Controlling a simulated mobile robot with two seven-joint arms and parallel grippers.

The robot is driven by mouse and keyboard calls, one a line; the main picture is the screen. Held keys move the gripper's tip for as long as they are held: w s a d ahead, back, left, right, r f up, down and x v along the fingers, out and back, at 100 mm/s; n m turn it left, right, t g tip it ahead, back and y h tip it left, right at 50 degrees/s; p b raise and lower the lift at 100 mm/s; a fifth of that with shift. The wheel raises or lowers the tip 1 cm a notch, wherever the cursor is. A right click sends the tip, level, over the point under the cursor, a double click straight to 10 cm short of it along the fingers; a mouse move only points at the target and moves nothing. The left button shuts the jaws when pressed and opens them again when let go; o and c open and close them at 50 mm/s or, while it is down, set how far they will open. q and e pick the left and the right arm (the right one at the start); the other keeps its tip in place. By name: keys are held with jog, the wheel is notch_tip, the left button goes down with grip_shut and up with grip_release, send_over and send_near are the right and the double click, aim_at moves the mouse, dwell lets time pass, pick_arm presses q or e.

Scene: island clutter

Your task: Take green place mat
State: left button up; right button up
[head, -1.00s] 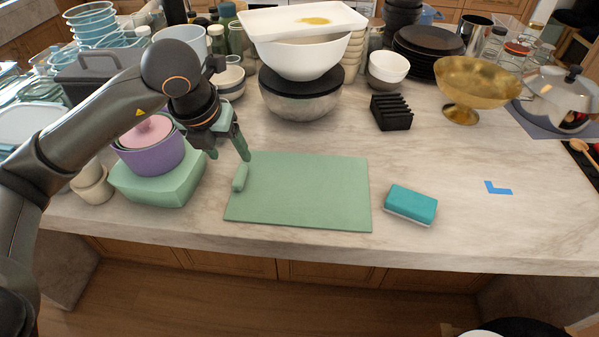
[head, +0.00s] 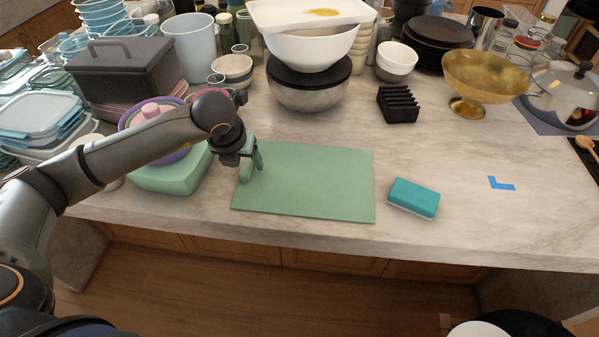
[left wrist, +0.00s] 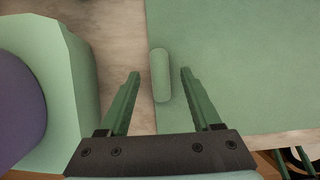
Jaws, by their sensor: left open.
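The green place mat (head: 310,185) lies flat on the marble counter near its front edge. A small rounded green bar (left wrist: 160,75) lies on the mat by its left edge in the left wrist view; in the head view my gripper mostly hides it. My left gripper (head: 251,172) is low over the mat's left edge. In the left wrist view its open fingers (left wrist: 160,74) are on either side of the bar, with gaps on both sides. I cannot tell whether the fingertips touch the mat.
A green container (head: 172,178) with a purple pot (head: 183,155) stands close left of the mat, partly behind my arm. A teal sponge (head: 414,197) lies just right of the mat. A black rack (head: 398,104) and stacked bowls (head: 310,85) stand behind. The right front counter is mostly clear.

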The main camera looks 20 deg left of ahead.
pick_arm(q)
jog(key=shift+w+f, duration=0.15)
jog(key=shift+f, duration=0.1)
grip_shut()
dwell(0.3)
